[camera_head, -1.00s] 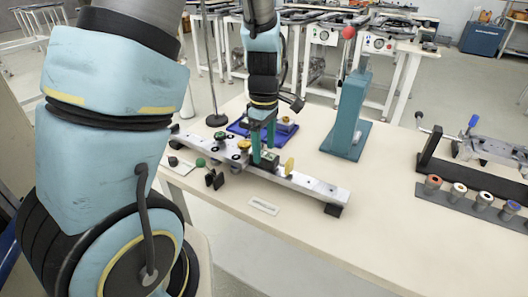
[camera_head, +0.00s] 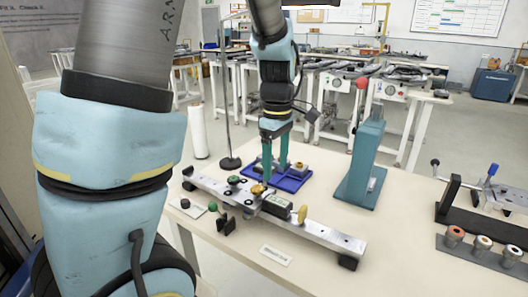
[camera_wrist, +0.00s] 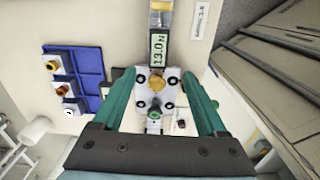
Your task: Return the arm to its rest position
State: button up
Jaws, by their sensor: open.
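My gripper (camera_head: 275,172) is open and empty, its teal fingers pointing down above the back side of a metal rail fixture (camera_head: 325,234) on the bench. In the wrist view my gripper (camera_wrist: 160,78) has its fingers wide apart, with a gold knob (camera_wrist: 157,84) and a green-topped knob (camera_wrist: 154,115) of the fixture seen between them. Nothing is held. A small gauge (camera_head: 276,205) sits on the rail; its display in the wrist view (camera_wrist: 158,48) appears to read 13.0 N. My arm stands bent, its upper links filling the left of the head view.
A blue tray (camera_head: 289,184) with small parts lies behind the rail. A teal press (camera_head: 364,165) with a red ball stands to the right. A dark rack (camera_head: 480,256) of several cylinders is at far right. A thin stand (camera_head: 230,163) rises behind left. Bench front is mostly clear.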

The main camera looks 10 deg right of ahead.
jog(key=s+a+f+m, duration=0.1)
jog(key=s+a+m, duration=0.1)
jog(key=a+m, duration=0.3)
jog(key=s+a+f+m+t, duration=0.1)
jog(key=a+m, duration=0.4)
jog(key=a, duration=0.9)
jog(key=shift+s+a+t, duration=0.2)
jog(key=shift+s+t, duration=0.1)
jog(key=shift+s, duration=0.2)
